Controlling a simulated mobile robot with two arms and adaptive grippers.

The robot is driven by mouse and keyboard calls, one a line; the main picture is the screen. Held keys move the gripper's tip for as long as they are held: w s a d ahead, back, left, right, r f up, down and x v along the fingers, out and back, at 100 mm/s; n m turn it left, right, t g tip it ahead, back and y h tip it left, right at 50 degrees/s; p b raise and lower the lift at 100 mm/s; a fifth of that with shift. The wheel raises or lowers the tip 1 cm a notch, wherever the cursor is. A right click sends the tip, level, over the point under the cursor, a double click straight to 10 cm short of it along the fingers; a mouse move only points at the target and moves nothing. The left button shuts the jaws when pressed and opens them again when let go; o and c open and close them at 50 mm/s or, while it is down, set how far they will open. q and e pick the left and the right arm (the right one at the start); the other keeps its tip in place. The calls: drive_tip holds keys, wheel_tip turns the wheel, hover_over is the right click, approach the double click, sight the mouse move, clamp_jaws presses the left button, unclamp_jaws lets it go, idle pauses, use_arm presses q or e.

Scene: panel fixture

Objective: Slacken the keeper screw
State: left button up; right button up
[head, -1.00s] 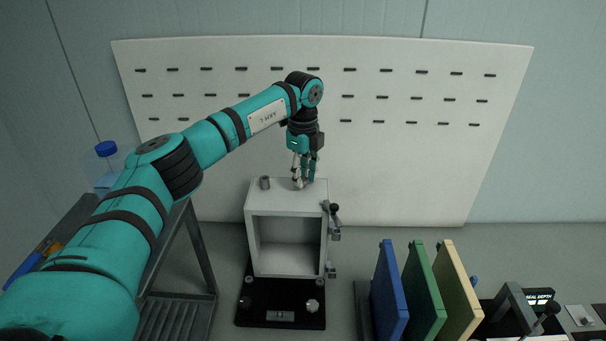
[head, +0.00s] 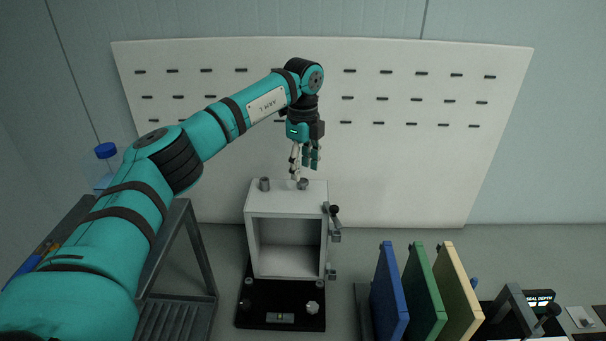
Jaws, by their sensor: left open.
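A pale grey open-fronted box fixture (head: 252,240) stands on a black base plate (head: 265,318). Two short grey cylinders, a left one (head: 264,184) and a right one (head: 303,184), stand on its top. A dark-knobbed latch (head: 335,210) sits on its right side. A pale knob (head: 312,307) is at the base's front right. I cannot tell for certain which of these is the keeper screw. My left gripper (head: 305,172) points down, open, just above the right cylinder, with one fingertip overlapping it in view. Nothing shows between its fingers. My right gripper is out of view.
Blue (head: 389,295), green (head: 424,290) and cream (head: 458,290) panels stand upright right of the fixture. A small display (head: 539,299) is at the far right. A slotted white board (head: 420,160) stands behind. A dark metal frame (head: 196,250) is at left.

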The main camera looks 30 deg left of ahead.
sight(303, 180)
use_arm(q)
wheel_tip(303, 180, up, 9)
idle(0.3)
idle(0.5)
